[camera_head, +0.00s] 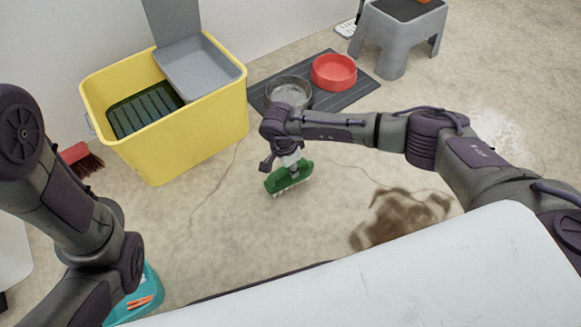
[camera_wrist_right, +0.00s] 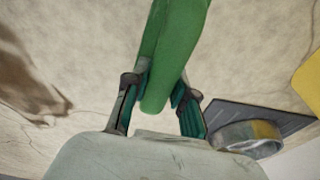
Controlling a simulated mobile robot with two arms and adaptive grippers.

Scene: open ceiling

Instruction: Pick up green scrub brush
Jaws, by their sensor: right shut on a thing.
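The green scrub brush (camera_head: 289,179) with pale bristles shows in the head view in the middle of the floor area, below my right gripper (camera_head: 292,163). In the right wrist view the green brush (camera_wrist_right: 172,50) passes between the two fingers of the right gripper (camera_wrist_right: 160,100), which is shut on it. Whether the bristles touch the floor I cannot tell. My left arm comes in at the left of the head view, but its gripper is out of the picture.
A yellow mop bucket (camera_head: 190,140) stands left of the brush. A grey bowl (camera_head: 289,92) and a red bowl (camera_head: 334,71) sit on a dark mat (camera_head: 356,91) behind it. A brown stain (camera_head: 400,217) lies to the right. A grey step stool (camera_head: 393,45) stands at the back.

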